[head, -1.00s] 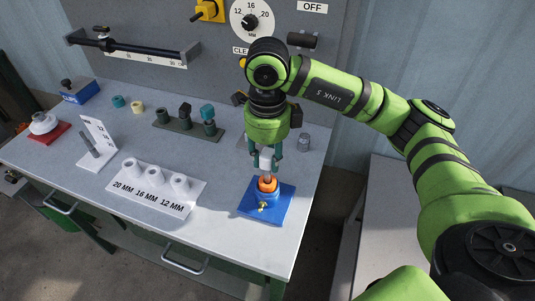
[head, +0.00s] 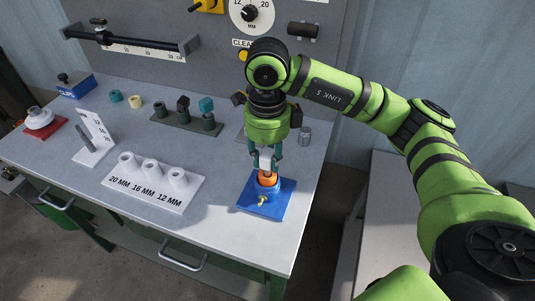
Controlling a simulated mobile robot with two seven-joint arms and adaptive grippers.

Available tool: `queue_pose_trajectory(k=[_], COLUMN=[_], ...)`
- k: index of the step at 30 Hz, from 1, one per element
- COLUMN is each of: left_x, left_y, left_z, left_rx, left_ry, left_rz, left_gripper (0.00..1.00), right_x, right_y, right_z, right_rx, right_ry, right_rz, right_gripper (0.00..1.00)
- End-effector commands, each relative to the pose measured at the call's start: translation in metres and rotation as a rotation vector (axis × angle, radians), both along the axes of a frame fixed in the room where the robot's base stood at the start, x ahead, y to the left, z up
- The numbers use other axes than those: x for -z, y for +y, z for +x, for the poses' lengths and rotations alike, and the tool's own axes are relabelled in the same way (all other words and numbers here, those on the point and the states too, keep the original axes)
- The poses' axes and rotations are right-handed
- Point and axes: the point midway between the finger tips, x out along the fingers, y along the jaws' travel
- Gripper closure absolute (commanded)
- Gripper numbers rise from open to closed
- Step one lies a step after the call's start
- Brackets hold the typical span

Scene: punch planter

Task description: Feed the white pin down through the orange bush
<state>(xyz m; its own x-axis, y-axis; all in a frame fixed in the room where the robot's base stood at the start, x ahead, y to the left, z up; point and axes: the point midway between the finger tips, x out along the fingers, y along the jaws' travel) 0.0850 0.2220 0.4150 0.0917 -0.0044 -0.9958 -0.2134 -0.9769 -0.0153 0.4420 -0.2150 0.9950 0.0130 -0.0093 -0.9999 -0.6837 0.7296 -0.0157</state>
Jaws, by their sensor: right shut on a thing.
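The white pin (head: 266,158) is upright between the fingers of my right gripper (head: 266,155), which is shut on it. A grey lower part of the pin shows below the white part, directly above the orange bush (head: 267,178). The orange bush sits on a blue block (head: 265,200) with a small yellow fitting at its front. The pin's lower end meets the top of the bush; I cannot tell how deep it is inside. My left gripper is not in view.
Left of the blue block stands a white rack (head: 153,184) with three white holders marked 20, 16 and 12 MM. Behind it is a dark stand (head: 185,122) with several posts. The bench front is clear.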

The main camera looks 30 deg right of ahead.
Motion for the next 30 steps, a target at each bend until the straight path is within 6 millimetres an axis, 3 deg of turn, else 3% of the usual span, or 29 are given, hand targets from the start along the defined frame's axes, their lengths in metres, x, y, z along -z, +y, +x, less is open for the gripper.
queue_pose_trajectory(k=[30], left_x=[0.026], left_y=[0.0], left_z=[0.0], left_rx=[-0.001], left_ry=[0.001], left_rz=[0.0], left_gripper=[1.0], right_x=[0.027], right_y=[0.0], right_z=[0.0], right_rx=[0.0], right_ry=[0.0], right_rz=[0.0], right_gripper=[1.0])
